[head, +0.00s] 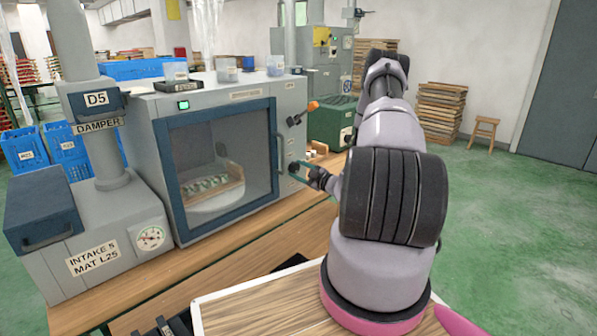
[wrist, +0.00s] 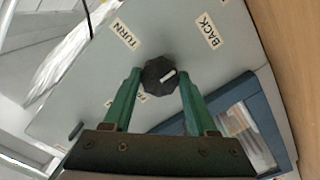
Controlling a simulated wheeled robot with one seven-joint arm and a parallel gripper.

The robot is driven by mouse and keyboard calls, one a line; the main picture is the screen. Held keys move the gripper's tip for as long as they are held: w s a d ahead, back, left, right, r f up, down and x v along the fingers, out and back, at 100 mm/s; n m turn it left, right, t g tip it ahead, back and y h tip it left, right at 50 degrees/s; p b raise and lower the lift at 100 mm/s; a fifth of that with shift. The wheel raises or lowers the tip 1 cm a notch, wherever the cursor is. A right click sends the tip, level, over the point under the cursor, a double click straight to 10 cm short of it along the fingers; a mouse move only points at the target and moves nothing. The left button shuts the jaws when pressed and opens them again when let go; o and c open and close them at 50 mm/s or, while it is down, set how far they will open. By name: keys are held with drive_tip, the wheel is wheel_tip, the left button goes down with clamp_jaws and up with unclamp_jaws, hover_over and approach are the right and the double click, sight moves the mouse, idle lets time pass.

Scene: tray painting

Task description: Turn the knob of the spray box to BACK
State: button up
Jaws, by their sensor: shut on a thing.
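The spray box (head: 136,125) is a grey cabinet with a blue-framed window, and a tray with green-and-white pieces shows inside. Its dark faceted knob (wrist: 153,85) sits on the side panel. The knob's white mark points right and slightly up in the wrist view, below the direction of the BACK label (wrist: 208,32). A TURN label (wrist: 124,35) is up and left. Another label (wrist: 140,99) is partly hidden behind the left finger. My gripper (wrist: 160,80) has its green fingers on either side of the knob, shut on it. In the head view my gripper (head: 302,171) reaches the panel.
A door handle (head: 281,153) stands close by on the left. The wooden bench (head: 230,245) runs below the box. Green floor is free at the right, before stacked wooden trays (head: 440,112) and a stool (head: 483,130).

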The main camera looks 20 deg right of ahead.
drive_tip(key=o, duration=1.4)
drive_tip(key=shift+c, duration=0.2)
drive_tip(key=shift+s, duration=0.1)
drive_tip(key=v, duration=1)
drive_tip(key=shift+s, duration=0.35)
drive_tip(key=shift+d, duration=0.2)
